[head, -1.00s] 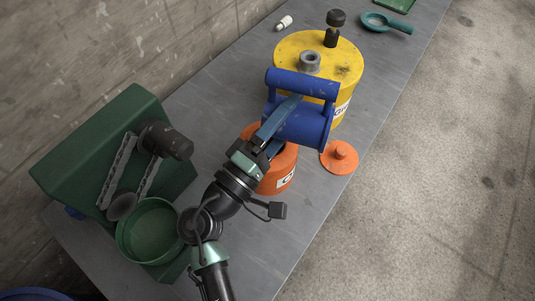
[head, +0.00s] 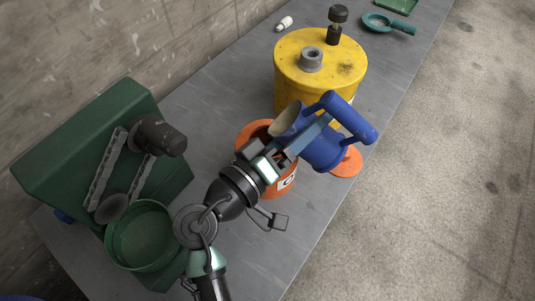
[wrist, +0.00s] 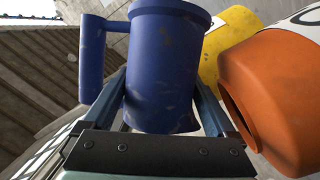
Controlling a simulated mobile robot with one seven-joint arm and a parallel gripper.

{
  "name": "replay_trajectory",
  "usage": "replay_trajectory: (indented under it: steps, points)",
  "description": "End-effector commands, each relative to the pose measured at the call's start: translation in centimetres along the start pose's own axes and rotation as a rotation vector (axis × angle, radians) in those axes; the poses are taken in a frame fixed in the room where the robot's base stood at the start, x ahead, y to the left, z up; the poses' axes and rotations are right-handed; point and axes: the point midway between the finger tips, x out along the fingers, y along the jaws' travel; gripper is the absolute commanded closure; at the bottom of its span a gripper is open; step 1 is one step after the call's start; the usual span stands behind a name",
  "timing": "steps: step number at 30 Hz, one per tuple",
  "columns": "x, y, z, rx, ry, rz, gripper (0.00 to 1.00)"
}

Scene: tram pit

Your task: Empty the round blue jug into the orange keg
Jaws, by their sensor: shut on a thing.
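The round blue jug (head: 322,150) is held off the table in my gripper (head: 300,143), whose fingers close on its body. The jug is tilted, its pale-lined mouth toward the upper left and its handle toward the right in the head view. In the wrist view the jug (wrist: 160,70) fills the space between the fingers (wrist: 165,110), handle to the left. The orange keg (head: 252,131) stands open below, mostly hidden by my gripper and jug; it also shows at right in the wrist view (wrist: 285,85). I see no stream, and the jug's contents are hidden.
An orange lid (head: 348,164) lies right of the keg, partly covered by the jug. A yellow drum (head: 320,85) stands close behind. A green box (head: 90,135) and green bowl (head: 143,235) are at left. A teal scoop (head: 388,23) lies far back. The table's right edge is near.

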Motion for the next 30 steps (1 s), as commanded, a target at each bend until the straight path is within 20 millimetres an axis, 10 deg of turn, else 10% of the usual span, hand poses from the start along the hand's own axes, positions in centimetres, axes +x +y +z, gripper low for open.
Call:
replay_trajectory:
  steps: [6, 30]
  points:
    - [0.0, 0.1, -0.1, -0.001, 0.002, 0.002, 1.0]
    - [0.0, 4.8, -3.5, 0.0, 0.002, 0.003, 1.0]
